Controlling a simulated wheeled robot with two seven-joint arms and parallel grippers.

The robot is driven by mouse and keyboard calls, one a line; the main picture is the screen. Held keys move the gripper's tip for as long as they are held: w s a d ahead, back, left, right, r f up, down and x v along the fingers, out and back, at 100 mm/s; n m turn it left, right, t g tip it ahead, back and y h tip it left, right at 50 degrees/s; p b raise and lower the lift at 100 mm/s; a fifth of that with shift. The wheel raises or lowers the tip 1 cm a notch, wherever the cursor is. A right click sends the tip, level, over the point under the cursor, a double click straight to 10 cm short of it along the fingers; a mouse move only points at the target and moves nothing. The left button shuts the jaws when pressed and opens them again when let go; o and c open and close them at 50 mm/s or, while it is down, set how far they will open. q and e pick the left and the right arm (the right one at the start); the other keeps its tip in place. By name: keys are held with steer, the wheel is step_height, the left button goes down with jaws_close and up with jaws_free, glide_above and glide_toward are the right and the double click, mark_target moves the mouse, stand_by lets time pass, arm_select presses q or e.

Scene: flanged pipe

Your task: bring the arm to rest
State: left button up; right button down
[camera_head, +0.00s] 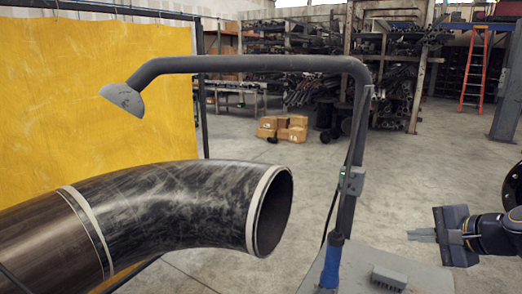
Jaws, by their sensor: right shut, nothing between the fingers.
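My right gripper (422,235) comes in from the right edge, with its fingers pointing left. It is shut and holds nothing. It is apart from everything else in view. A large dark pipe (165,205) with a bend fills the lower left, and its open end with a pale rim (270,212) faces right. My left gripper is not in view.
A yellow curtain (95,95) hangs behind. Cardboard boxes (283,128) and racks stand far back.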

steer(key=s+a+f+n+g, duration=0.1)
steer(key=s+a+f+n, duration=0.3)
steer(key=s, duration=0.4)
steer(key=s+a+f+n+g, duration=0.2)
steer(key=s+a+f+n, duration=0.3)
steer(key=s, duration=0.3)
steer(key=s+a+f+n+g+h, duration=0.1)
steer(key=s+a+f+n, duration=0.3)
steer(key=s, duration=0.4)
steer(key=shift+s+a+f, duration=0.15)
steer(key=shift+s+f, duration=0.2)
steer(key=shift+f, duration=0.35)
